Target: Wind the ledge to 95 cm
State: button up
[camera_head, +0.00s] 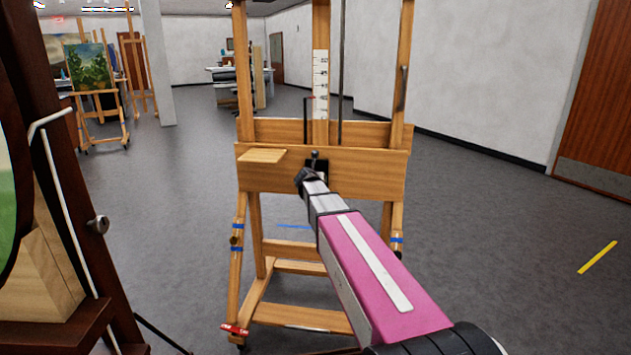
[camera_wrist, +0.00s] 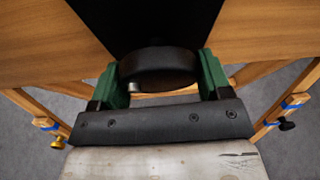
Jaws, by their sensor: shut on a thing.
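A wooden easel (camera_head: 254,228) stands straight ahead on the grey floor. Its ledge, a wide wooden board (camera_head: 370,175), crosses the uprights at mid-height. A white scale strip (camera_head: 320,75) with dark marks runs up the centre mast; its figures are too small to read. My gripper (camera_head: 309,177) is at the middle of the board's front. In the wrist view, my gripper's green fingers stand either side of a dark round knob (camera_wrist: 158,62) and are shut on it. A small dark post (camera_head: 315,155) shows just above my gripper. The rest of the crank is hidden behind my gripper.
A small wooden block (camera_head: 262,156) sits at the board's left. A dark wooden easel (camera_head: 75,200) stands close on the left. Another easel with a painting (camera_head: 88,70) is farther back. The floor to the right is clear, with a yellow strip (camera_head: 597,257).

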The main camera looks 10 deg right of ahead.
dwell(0.4)
jog(key=o, duration=0.9)
jog(key=v, duration=1)
jog(key=shift+s+r, duration=0.15)
jog(key=shift+s, duration=0.25)
